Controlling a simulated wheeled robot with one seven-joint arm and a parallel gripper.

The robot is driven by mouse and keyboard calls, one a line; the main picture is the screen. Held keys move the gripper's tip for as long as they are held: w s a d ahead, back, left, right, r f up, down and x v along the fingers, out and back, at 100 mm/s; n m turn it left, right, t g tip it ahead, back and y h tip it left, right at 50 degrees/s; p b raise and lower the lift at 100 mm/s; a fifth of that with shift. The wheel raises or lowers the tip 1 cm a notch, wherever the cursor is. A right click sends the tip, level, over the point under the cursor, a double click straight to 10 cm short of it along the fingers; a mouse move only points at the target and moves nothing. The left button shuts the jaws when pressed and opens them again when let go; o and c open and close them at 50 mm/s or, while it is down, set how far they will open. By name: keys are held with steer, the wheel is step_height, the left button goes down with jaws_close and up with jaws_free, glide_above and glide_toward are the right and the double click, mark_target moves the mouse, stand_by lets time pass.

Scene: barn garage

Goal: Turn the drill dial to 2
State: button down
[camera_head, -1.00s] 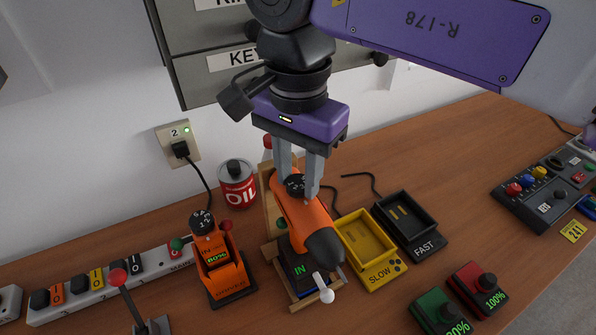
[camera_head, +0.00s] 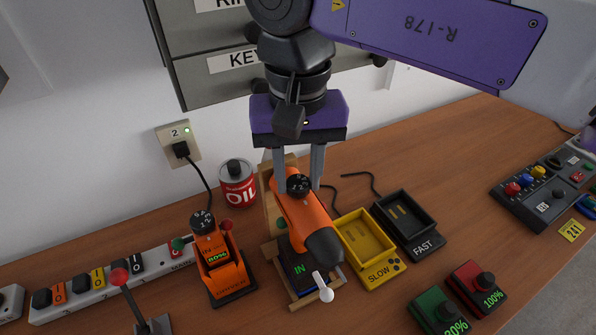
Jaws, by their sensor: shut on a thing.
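The orange drill (camera_head: 306,220) lies tilted in a wooden stand near the middle of the bench, its dark chuck toward the front. A black dial (camera_head: 298,184) with small white marks sits on the drill's upper end. The marks are too small to read. My gripper (camera_head: 299,185) points down over the drill, its two grey fingers on either side of the dial and shut on it. The drill's handle is partly hidden in the stand.
An orange charger unit (camera_head: 218,262) with a black knob stands left of the drill. Yellow SLOW (camera_head: 362,246) and black FAST (camera_head: 410,223) trays lie close on the right. An oil can (camera_head: 238,183) stands behind. Green and red battery blocks (camera_head: 477,288) are at front right.

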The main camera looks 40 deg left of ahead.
mark_target(298, 182)
steer(key=shift+r, duration=0.1)
stand_by(0.4)
steer(key=c, duration=1)
jaws_free()
steer(key=shift+o, duration=0.2)
steer(key=shift+r+b, duration=0.75)
steer(key=shift+r, duration=3.1)
